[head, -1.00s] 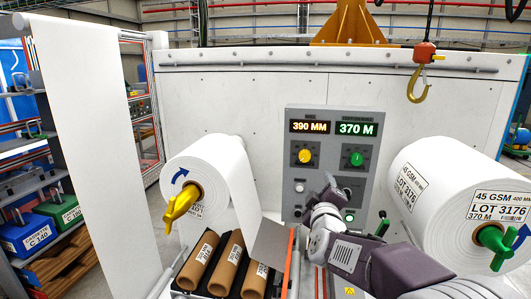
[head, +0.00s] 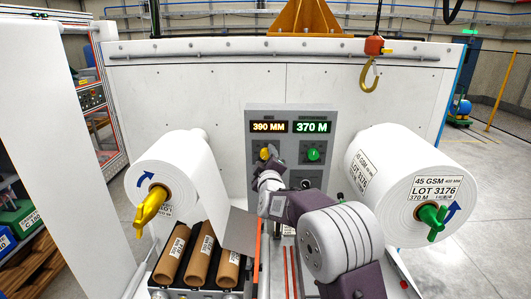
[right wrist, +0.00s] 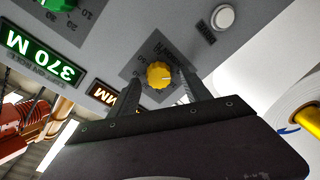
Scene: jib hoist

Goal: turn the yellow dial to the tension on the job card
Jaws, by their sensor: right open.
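The yellow dial (head: 265,153) is on the grey control panel (head: 328,117), below the amber display (head: 268,127) reading 390 MM. In the right wrist view the yellow dial (right wrist: 160,76) lies between the fingers of my right gripper (right wrist: 172,82), which are open and apart from it. A scale with numbers surrounds the dial; its exact setting is too small to read. In the head view my right gripper (head: 267,168) is at the dial and partly covers it. My left gripper is not in view. No job card can be made out.
A green dial (head: 313,153) sits right of the yellow one, under the green display (head: 312,127) reading 370 M. White rolls with a yellow handle (head: 150,207) and a green handle (head: 432,220) flank the panel. A hook (head: 369,78) hangs above right. Brown cores (head: 200,262) lie below.

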